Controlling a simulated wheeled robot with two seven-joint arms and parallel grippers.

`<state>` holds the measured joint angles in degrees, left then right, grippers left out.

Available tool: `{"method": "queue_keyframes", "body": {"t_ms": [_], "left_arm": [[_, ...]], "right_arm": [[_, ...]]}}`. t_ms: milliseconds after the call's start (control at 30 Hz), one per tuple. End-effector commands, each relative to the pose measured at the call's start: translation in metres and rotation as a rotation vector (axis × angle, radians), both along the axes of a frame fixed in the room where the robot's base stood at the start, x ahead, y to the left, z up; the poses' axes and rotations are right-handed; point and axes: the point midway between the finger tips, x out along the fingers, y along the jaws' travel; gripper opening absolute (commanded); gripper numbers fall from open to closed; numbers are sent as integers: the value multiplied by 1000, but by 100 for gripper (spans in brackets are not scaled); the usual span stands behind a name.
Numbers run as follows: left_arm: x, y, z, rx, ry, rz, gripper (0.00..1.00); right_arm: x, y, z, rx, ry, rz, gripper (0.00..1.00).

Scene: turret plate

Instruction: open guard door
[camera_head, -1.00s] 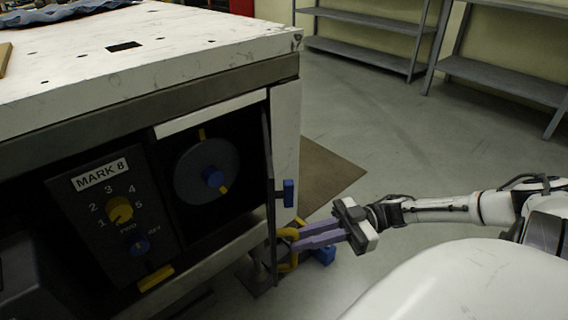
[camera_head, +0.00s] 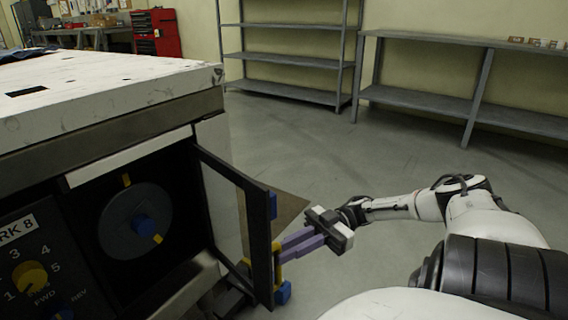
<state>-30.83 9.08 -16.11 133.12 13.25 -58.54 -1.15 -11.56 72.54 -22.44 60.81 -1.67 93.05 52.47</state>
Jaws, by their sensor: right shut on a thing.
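The guard door (camera_head: 258,246) is a dark frame with a clear pane, hinged beside the recess at the bench corner. It stands swung outward, away from the bench front. My right gripper (camera_head: 282,254) has purple fingers and is shut on the yellow door handle (camera_head: 276,250) at the door's outer edge. Blue blocks sit at the door's outer edge, one above and one below the handle. Inside the recess the round turret plate (camera_head: 135,222) shows, with a blue hub and yellow marks. My left gripper is not in view.
The white-topped bench (camera_head: 110,88) fills the left. A control panel (camera_head: 30,268) with a yellow dial is at the lower left. Grey shelves (camera_head: 290,58) and a red tool cabinet (camera_head: 157,34) stand at the back. The floor right of the door is open.

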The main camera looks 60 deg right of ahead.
Motion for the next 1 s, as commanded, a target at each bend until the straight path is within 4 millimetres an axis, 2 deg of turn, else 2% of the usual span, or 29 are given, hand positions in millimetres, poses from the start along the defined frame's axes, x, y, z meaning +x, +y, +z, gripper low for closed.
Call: {"method": "queue_keyframes", "body": {"t_ms": [33,267,300,400,1000], "left_arm": [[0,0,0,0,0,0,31],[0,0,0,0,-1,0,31],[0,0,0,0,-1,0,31],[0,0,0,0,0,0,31],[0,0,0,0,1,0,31]], "right_arm": [[12,-7,4,-8,-14,-41,0],[12,-6,4,-8,-15,-41,0],[12,-7,5,-7,-15,-41,17],[11,-7,5,-7,-15,-41,32],[8,-4,2,-5,-9,-31,32]]}}
